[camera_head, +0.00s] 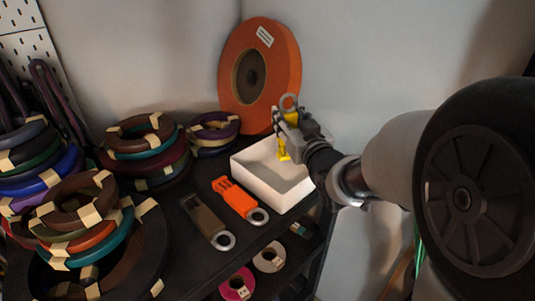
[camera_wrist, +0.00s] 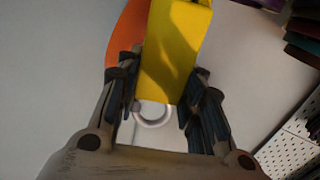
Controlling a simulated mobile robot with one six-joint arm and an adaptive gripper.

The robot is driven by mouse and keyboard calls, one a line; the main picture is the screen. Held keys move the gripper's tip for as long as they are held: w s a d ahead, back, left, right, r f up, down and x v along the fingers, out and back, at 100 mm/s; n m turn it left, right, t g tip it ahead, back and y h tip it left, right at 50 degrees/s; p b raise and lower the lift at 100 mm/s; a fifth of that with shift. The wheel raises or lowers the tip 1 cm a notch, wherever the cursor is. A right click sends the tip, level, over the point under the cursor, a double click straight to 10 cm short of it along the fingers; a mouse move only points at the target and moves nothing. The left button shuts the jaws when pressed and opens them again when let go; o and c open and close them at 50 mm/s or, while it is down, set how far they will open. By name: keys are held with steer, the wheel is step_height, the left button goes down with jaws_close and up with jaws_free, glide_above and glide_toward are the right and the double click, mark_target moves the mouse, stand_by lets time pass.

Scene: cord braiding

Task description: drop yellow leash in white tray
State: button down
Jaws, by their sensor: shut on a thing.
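The yellow leash (camera_wrist: 172,55) is between the fingers of my gripper (camera_wrist: 157,95) in the wrist view, with a pale ring (camera_wrist: 153,122) at its near end. In the head view, my gripper (camera_head: 290,122) is shut on the leash, and a yellow part of it (camera_head: 283,151) hangs below the fingers. The white tray (camera_head: 272,195) sits on the dark shelf, and the leash hangs over its back part. I cannot tell whether the leash touches the tray floor. My gripper partly hides the tray's back right side.
An orange leash (camera_head: 236,198) and a brown leash (camera_head: 205,216) lie left of the tray. A large orange spool (camera_head: 285,60) leans on the wall behind. Stacks of coiled cord (camera_head: 145,150) fill the left. Rolls (camera_head: 270,257) lie on a lower shelf.

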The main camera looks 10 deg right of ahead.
steer(key=shift+s+f+b, duration=0.25)
steer(key=shift+f+b, duration=0.1)
steer(key=shift+f, duration=0.1)
steer(key=b, duration=0.3)
glide_above(286, 160)
steer(key=f, duration=0.2)
steer(key=w+f, duration=0.1)
steer(key=f, duration=0.1)
steer(key=shift+d+f, duration=0.15)
steer(key=shift+f, duration=0.2)
steer(key=shift+s, duration=0.1)
steer(key=c, duration=1)
jaws_free()
steer(key=shift+s, duration=0.1)
